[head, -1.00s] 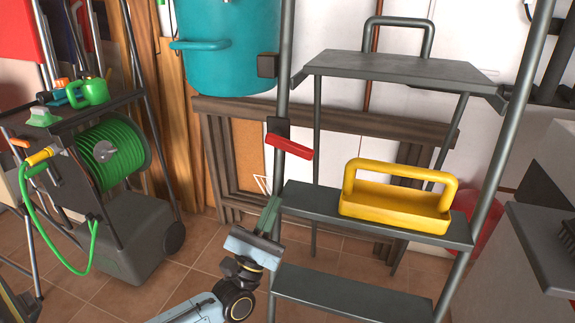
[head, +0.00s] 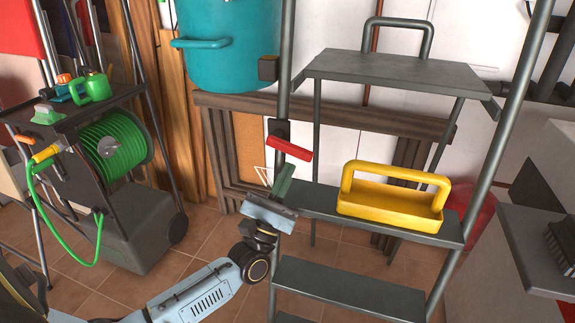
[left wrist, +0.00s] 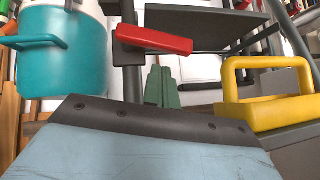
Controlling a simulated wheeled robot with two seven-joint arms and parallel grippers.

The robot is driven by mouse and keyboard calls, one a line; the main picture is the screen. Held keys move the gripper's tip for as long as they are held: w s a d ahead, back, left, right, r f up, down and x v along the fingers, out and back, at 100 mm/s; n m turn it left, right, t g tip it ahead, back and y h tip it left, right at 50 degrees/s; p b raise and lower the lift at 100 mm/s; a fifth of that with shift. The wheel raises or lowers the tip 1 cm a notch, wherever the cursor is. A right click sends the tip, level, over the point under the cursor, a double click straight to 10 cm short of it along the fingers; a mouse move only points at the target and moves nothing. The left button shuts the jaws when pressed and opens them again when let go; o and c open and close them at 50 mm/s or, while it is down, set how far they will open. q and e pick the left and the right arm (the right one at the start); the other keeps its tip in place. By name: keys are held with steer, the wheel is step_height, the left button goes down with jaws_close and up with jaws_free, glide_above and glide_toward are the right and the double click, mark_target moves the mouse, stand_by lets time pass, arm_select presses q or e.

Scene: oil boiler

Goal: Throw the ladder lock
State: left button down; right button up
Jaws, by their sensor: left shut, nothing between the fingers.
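The ladder lock is a red lever (head: 289,148) on a dark mount on the left upright of the grey step ladder (head: 400,72). It slants down to the right. In the left wrist view the red lever (left wrist: 153,39) is at the top centre, its left end at the dark mount. My left gripper (head: 284,176) is shut and empty, its green fingers pointing up just below the lever. In the left wrist view the gripper (left wrist: 161,72) shows its fingers together, just under the lever; I cannot tell whether they touch it. My right gripper is not in view.
A yellow tool tray (head: 390,206) stands on the ladder's middle step. A teal pot (head: 226,45) is behind the upright. A hose cart (head: 110,160) stands at the left. A grey worktop (head: 540,250) is at the right. Tiled floor is open between cart and ladder.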

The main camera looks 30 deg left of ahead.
mark_target(296, 157)
arm_select(q)
steer(key=shift+w+d+r+p, duration=0.1)
steer(key=shift+d+r+p, duration=0.1)
steer(key=shift+r+p, duration=0.5)
steer(key=shift+r, duration=0.1)
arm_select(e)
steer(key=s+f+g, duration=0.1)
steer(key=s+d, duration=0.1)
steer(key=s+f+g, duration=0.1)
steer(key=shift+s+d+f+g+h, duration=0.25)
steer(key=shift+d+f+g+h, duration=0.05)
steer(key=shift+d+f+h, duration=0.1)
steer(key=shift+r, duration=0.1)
